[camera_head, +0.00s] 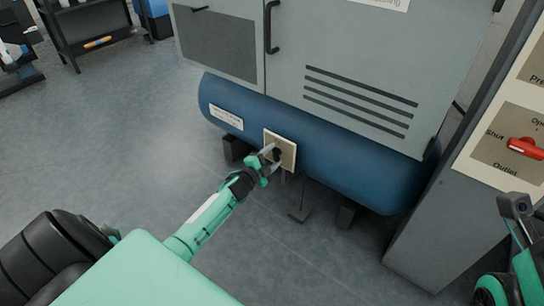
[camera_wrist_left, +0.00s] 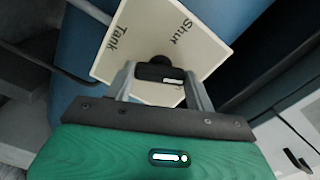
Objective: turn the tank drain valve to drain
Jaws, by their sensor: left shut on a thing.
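The tank drain valve's black handle (camera_wrist_left: 160,72) sits on a cream plate (camera_head: 287,151) on the front of the blue tank (camera_head: 330,145). In the left wrist view the plate (camera_wrist_left: 118,62) reads "Tank" and "Shut"; its lower part is hidden by my gripper. My left gripper (camera_head: 272,157) reaches the plate and is shut on the handle, with one finger on each side of it in the left wrist view (camera_wrist_left: 160,85). My right gripper (camera_head: 518,225) is only partly seen at the right edge of the head view, and its fingertips are unclear.
A grey cabinet (camera_head: 350,60) with vents stands above the tank. At the right, a grey panel carries a red outlet handle (camera_head: 526,148) on a plate marked "Shut" and "Open". A black shelf cart (camera_head: 95,30) stands at the back left. The floor left of the tank is clear.

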